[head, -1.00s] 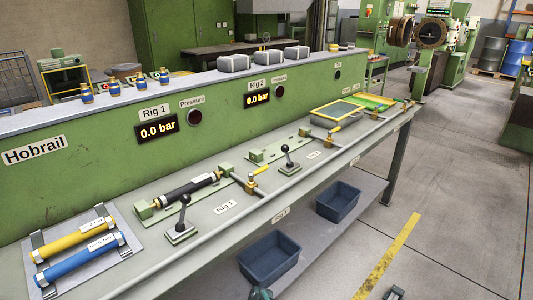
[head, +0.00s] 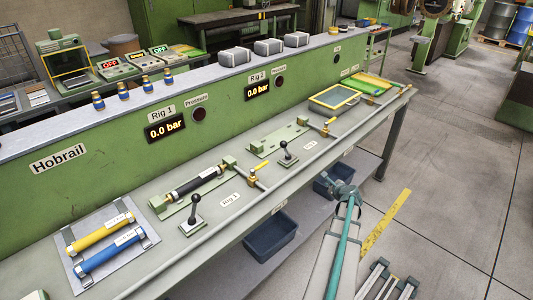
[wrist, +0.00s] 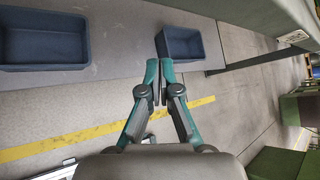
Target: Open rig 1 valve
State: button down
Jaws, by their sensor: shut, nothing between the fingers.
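Rig 1 on the green bench holds a black cylinder (head: 195,184) clamped in a green fixture. A small valve with a yellow handle (head: 260,167) sits on brass fittings at its right end, by the front pipe. A black-knobbed lever (head: 194,212) stands on a plate in front of the cylinder. The Rig 1 display (head: 165,131) reads 0.0 bar. My gripper (wrist: 159,66) is shut and empty in the wrist view, with blue bins and floor beyond its fingertips. My teal arm shows at the lower right of the head view, in front of the bench and apart from the valve.
A yellow cylinder (head: 100,234) and a blue cylinder (head: 111,251) lie on a plate at the left. Rig 2 has its own lever (head: 287,155). A blue bin (head: 270,238) sits on the lower shelf. A long pipe runs along the bench front. Floor at the right is open.

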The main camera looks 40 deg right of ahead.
aim_at(263, 164)
jog(key=shift+n+t, duration=0.4)
jog(key=shift+n, duration=0.1)
jog(key=r, duration=0.4)
jog(key=d+r, duration=0.1)
jog(key=r, duration=0.2)
jog(key=d+r+p, duration=0.1)
jog(key=r, duration=0.3)
jog(key=shift+w+r, duration=0.15)
jog(key=shift+r, duration=0.15)
jog(key=w+a+r+n+g+y+p, duration=0.1)
jog(key=w+a+r+n+g+y, duration=0.1)
jog(key=a+r+n, duration=0.6)
jog(key=w+a+r+n+g+y, duration=0.2)
jog(key=a+r+n, duration=0.5)
jog(key=a, duration=1.2)
notch_tip(263, 164, up, 4)
jog(key=w+y, duration=0.1)
jog(key=y, duration=0.1)
jog(key=shift+n+y+p, duration=0.3)
jog(key=shift+n+p, duration=0.05)
jog(key=shift+n, duration=0.05)
jog(key=p+x, duration=0.4)
jog(key=x, duration=1)
